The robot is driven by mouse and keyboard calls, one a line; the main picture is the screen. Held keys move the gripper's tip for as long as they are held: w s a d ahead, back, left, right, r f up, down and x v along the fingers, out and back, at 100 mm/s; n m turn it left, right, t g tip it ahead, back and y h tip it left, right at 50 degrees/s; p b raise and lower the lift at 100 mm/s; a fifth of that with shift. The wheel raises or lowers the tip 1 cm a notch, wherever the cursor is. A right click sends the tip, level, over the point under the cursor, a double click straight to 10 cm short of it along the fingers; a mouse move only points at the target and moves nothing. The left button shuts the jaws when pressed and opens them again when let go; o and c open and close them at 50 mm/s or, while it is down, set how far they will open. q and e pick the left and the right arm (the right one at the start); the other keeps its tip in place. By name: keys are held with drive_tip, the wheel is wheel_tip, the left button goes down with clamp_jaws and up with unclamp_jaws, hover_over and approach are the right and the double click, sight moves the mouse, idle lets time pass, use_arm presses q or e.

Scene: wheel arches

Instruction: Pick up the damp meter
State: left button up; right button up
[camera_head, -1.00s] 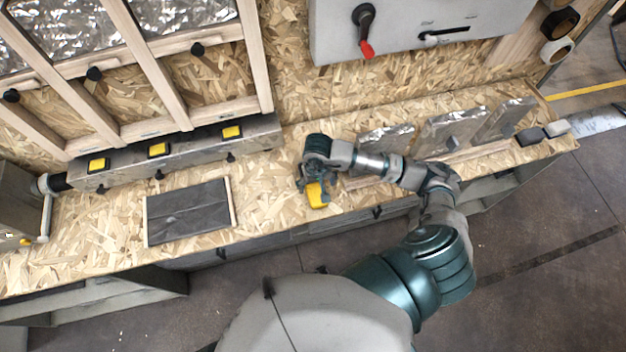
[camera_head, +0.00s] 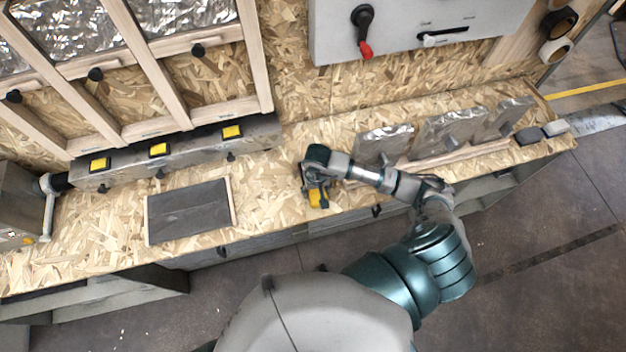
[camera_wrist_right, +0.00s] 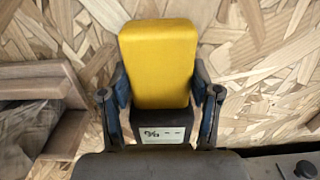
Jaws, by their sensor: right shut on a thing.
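The damp meter (camera_head: 318,198) is a yellow block with a black end, on the OSB bench top near its front edge. In the right wrist view the damp meter (camera_wrist_right: 160,62) fills the middle, with a small label reading "%" on its black part. My right gripper (camera_head: 316,190) is over it from above. In the right wrist view the fingers of my right gripper (camera_wrist_right: 163,95) are shut on the meter's two sides. I cannot tell whether the meter is clear of the bench. My left gripper is not in view.
A dark framed panel (camera_head: 190,211) lies left on the bench. A grey rail with yellow blocks (camera_head: 158,150) stands behind it. Foil-faced panels (camera_head: 450,134) stand in a wooden rack at right. Dark and grey blocks (camera_head: 541,132) lie at the bench's right end. A grey box with a red-tipped lever (camera_head: 364,46) is above.

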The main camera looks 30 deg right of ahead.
sight(317, 191)
drive_tip(key=shift+r, duration=0.35)
wheel_tip(317, 191, up, 3)
drive_tip(key=shift+s+f+b, duration=0.1)
drive_tip(key=shift+s+b, duration=0.05)
drive_tip(key=shift+b, duration=0.2)
drive_tip(key=s, duration=0.2)
drive_tip(key=s+d+b, duration=0.1)
drive_tip(key=s, duration=0.2)
drive_tip(key=s+d, duration=0.1)
drive_tip(key=s, duration=0.2)
drive_tip(key=shift+s+r, duration=0.25)
drive_tip(key=shift+r, duration=0.05)
drive_tip(key=s+d+r, duration=0.1)
drive_tip(key=s+r, duration=0.1)
drive_tip(key=s, duration=0.5)
use_arm(q)
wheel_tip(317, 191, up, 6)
drive_tip(key=p, duration=0.8)
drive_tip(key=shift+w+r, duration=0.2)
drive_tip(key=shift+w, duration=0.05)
use_arm(e)
wheel_tip(317, 191, up, 7)
drive_tip(key=shift+d, duration=0.2)
drive_tip(key=shift+w, duration=0.1)
